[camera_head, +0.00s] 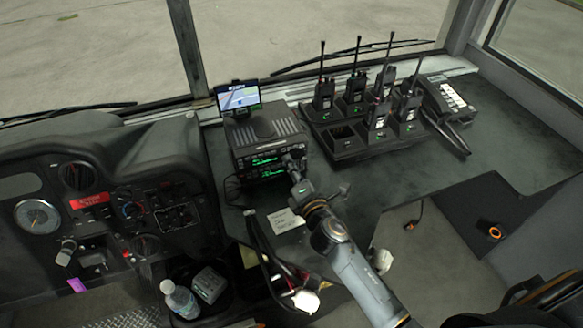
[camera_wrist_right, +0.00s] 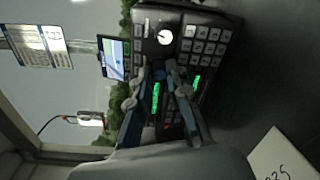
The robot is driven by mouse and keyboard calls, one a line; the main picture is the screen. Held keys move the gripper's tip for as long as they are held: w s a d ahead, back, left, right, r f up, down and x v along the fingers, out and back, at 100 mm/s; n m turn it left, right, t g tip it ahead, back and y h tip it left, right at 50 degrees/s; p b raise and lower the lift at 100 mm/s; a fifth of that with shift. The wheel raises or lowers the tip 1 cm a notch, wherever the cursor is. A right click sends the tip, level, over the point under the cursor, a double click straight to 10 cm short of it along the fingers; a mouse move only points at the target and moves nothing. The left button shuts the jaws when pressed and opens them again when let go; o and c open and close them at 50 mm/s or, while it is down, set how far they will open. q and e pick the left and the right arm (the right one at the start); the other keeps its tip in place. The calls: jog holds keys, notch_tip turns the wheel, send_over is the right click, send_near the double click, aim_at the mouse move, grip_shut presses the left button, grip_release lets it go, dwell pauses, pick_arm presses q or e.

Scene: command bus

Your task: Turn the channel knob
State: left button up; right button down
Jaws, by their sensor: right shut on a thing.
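The two-way radio (camera_head: 262,161) is a dark unit on the dashboard with green lit displays. In the right wrist view a round white-faced knob (camera_wrist_right: 164,37), which looks like the channel knob, sits beside a keypad, just at my fingertips. My right gripper (camera_head: 293,154) reaches the right end of the radio's front and covers the knob in the head view. It also shows in the wrist view (camera_wrist_right: 161,66), with its fingers closed in at the radio's face. The exact contact is too small to see. My left gripper is not in view.
A small screen (camera_head: 238,97) stands above the radio. A paper note (camera_head: 286,221) lies below my gripper. The counter at far right is clear.

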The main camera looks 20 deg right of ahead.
jog(key=shift+m, duration=1.1)
jog(key=c, duration=1.3)
grip_release()
jog(key=s, duration=1.2)
jog(key=shift+d+r, duration=0.15)
jog(key=shift+d, duration=0.25)
jog(key=shift+s, duration=0.1)
